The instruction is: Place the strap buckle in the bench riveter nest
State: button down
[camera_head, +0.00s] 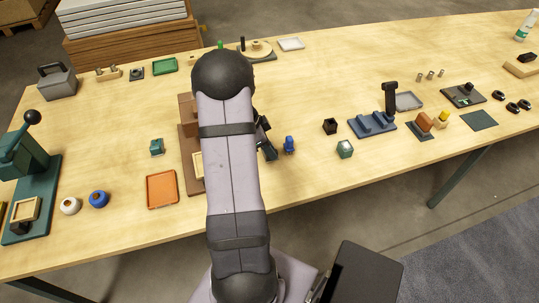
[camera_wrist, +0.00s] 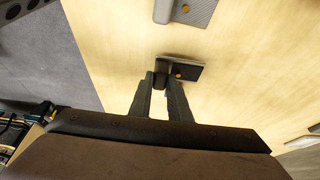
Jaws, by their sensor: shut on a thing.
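My gripper (camera_wrist: 161,80) is shut on a small dark piece with a flat plate and an orange dot, which I take to be the strap buckle (camera_wrist: 190,72). The fingers close on its left end, and the plate reaches to the right. In the head view my gripper (camera_head: 268,147) is just right of my arm, over the middle of the table; the held piece cannot be made out there. A green lever press (camera_head: 27,165) with a black knob and a wood-framed tray at its base stands at the far left. I cannot tell surely whether it is the bench riveter.
A small blue part (camera_head: 289,146) stands close right of my gripper. An orange tray (camera_head: 162,190) lies left. My arm hides part of the brown rack.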

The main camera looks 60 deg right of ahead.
notch_tip(320, 180, up, 7)
jog(key=shift+r+b, duration=0.1)
jog(key=shift+b, duration=0.55)
jog(key=w+a+r+p, duration=0.2)
jog(key=w+a+r, duration=0.1)
jog(key=w+a, duration=1.25)
jog(key=shift+w+d+f+p, duration=0.2)
jog(key=shift+f+p, duration=0.2)
jog(key=shift+f, duration=1.05)
jog(key=shift+w+d+f+p, duration=0.2)
jog(key=shift+f+p, duration=0.25)
jog(key=shift+f, duration=0.95)
jog(key=shift+w+d+f+p, duration=0.2)
jog(key=shift+f+p, duration=0.2)
jog(key=shift+f, duration=1.6)
jog(key=shift+f, duration=0.2)
jog(key=c, duration=1.7)
grip_release()
jog(key=shift+o, duration=0.2)
jog(key=shift+r, duration=0.25)
